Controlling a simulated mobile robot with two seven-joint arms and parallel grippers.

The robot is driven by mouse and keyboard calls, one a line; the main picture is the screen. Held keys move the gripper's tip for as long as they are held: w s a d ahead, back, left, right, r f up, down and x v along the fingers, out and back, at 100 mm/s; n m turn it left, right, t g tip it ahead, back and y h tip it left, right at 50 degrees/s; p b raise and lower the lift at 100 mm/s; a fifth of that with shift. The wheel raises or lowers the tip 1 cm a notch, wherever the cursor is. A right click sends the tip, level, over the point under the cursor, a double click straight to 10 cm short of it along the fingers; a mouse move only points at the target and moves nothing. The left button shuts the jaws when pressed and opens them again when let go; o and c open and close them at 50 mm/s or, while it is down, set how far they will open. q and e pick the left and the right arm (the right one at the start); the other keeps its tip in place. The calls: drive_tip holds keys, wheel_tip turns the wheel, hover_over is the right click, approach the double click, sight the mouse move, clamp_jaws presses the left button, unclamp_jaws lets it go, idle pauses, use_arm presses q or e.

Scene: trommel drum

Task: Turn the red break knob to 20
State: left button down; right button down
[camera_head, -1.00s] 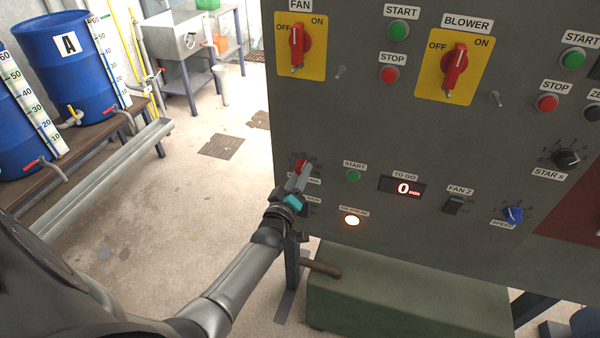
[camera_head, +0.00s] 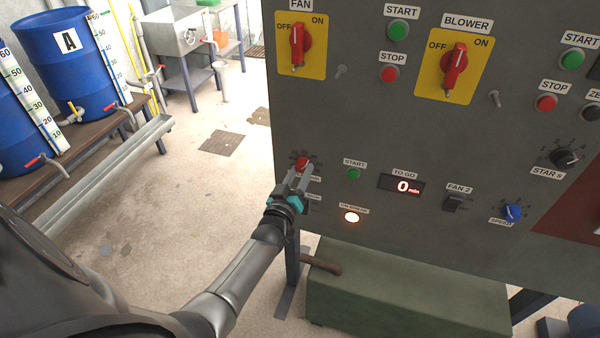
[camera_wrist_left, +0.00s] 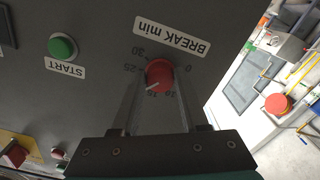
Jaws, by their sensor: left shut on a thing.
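The red break knob (camera_head: 302,163) sits at the lower left of the grey panel. In the left wrist view the same red knob (camera_wrist_left: 159,73) is between my two fingers, under an upside-down "BREAK min" label (camera_wrist_left: 172,36). My left gripper (camera_head: 298,174) is shut on the knob; its fingers lie on either side of it. The knob's white pointer aims down and slightly left in that view, toward small numbers partly hidden near the fingers. I cannot read the exact setting. My right gripper is not in view.
The "TO GO" display (camera_head: 402,185) reads 0 min. A green start button (camera_head: 354,173) and a lit lamp (camera_head: 351,216) are close to the knob. A green box (camera_head: 400,305) stands below the panel. The floor to the left is open.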

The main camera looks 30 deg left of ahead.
use_arm(q)
drive_tip(key=shift+c, duration=2.1)
unclamp_jaws()
drive_tip(key=p+v, duration=0.1)
drive_tip(key=v, duration=1.4)
drive_tip(key=shift+p, duration=0.35)
drive_tip(key=shift+s+d, duration=0.1)
drive_tip(key=shift+d, duration=0.05)
